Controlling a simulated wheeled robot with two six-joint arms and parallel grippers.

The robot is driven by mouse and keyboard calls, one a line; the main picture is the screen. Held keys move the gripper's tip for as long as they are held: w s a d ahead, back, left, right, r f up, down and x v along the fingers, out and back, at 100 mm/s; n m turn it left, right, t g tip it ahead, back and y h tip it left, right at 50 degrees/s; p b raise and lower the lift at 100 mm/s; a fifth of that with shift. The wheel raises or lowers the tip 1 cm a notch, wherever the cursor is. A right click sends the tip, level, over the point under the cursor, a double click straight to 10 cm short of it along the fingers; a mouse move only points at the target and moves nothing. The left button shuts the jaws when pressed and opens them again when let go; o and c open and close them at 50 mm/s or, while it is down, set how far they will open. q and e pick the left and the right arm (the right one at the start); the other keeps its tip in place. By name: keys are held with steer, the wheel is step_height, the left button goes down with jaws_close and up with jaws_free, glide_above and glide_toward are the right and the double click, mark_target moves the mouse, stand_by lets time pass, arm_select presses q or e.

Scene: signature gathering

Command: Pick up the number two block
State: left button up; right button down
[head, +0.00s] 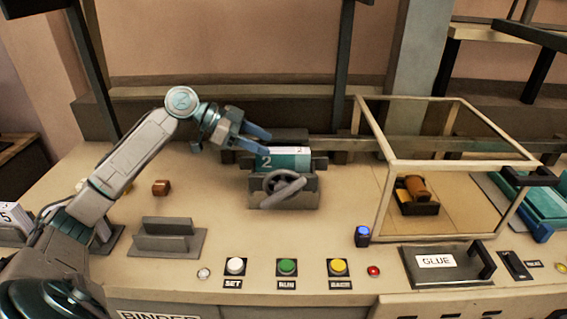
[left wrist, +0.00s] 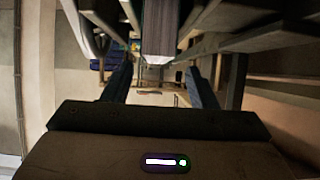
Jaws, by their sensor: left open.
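The number two block (head: 290,163) is teal with a white top and a white "2" on its front. It sits in a grey clamp-like holder (head: 311,190) with a handwheel at mid bench. My left gripper (head: 263,143) is open and empty at the block's upper left corner, its blue fingers pointing right toward it. In the left wrist view, a dark upright block-like shape with pale lines (left wrist: 159,30) stands ahead, centred between the open fingers (left wrist: 160,85); I cannot tell for sure that it is the block. My right gripper is not in view.
A glass-sided case (head: 440,165) with a brown item (head: 412,188) stands right. Buttons (head: 287,267) and a GLUE lid (head: 436,262) line the front. An empty grey stand (head: 168,240) and a small brown block (head: 161,187) are left. A white block marked 5 (head: 12,217) is at the left edge.

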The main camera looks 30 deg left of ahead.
mark_target(274, 150)
arm_select(q)
steer(key=shift+d+p, duration=0.25)
steer(key=shift+p, duration=0.05)
steer(key=p+x, duration=0.2)
steer(key=x, duration=0.1)
steer(key=shift+d+f+p, duration=0.3)
steer(key=shift+f, duration=0.05)
steer(key=shift+w+d+f, duration=0.2)
steer(key=shift+d+f, duration=0.05)
steer(key=shift+f, duration=0.05)
jaws_close()
